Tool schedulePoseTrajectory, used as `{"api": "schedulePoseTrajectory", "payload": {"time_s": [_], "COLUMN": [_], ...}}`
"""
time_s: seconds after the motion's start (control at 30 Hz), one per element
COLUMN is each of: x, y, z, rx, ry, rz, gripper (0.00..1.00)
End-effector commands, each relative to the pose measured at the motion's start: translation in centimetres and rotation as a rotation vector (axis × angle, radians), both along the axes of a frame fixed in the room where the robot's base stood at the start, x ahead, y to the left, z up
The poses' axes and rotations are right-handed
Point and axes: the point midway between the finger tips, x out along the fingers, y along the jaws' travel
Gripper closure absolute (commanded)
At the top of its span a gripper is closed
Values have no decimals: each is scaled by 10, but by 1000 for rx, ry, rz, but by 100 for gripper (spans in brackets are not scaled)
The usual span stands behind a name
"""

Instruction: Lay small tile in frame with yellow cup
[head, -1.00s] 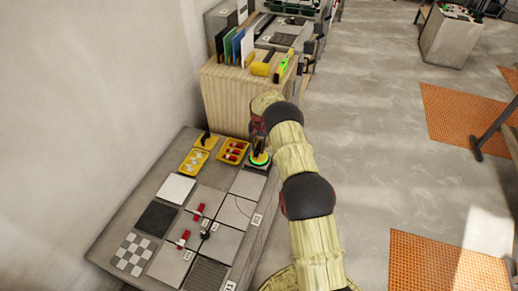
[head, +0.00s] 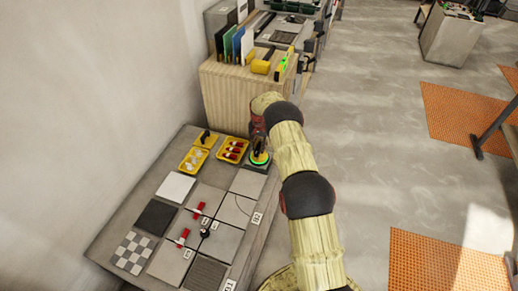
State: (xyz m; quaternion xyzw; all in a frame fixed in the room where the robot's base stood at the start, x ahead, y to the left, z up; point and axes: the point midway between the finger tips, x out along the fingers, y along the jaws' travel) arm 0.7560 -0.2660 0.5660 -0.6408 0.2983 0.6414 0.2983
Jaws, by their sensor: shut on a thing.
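My gripper (head: 258,144) is at the far right end of the tile table, partly hidden by my own wrist. It is shut on a suction cup (head: 259,158) with yellow and a bright green ring. A small dark slab (head: 256,168) shows just under the cup; I cannot tell whether it is attached or touching. Grey tiles (head: 236,210) lie in a grid nearer the camera, with red clips (head: 198,209) and a black knob (head: 205,233) among them. I cannot make out a separate frame.
White (head: 176,186), dark (head: 156,217) and checkered (head: 133,253) tiles line the table's left side. Yellow trays (head: 193,160) (head: 232,150) hold small parts beside my gripper. A wooden cabinet (head: 235,95) stands behind; a wall is at left. Open floor lies right.

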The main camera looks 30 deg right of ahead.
Motion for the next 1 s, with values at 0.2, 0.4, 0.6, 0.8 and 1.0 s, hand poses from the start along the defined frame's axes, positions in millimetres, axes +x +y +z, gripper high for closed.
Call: {"api": "schedulePoseTrajectory", "payload": {"time_s": [0.2,0.4,0.6,0.8,1.0], "x": [1,1,1,1,1], "y": [0,0,0,0,0], "z": [-1,-3,-5,-7,-9], "rx": [-1,-1,-2,-1,-1], "ry": [-3,-3,-3,-2,-2], "rz": [0,0,0,0,0], "gripper": [100,100,100,100,100]}}
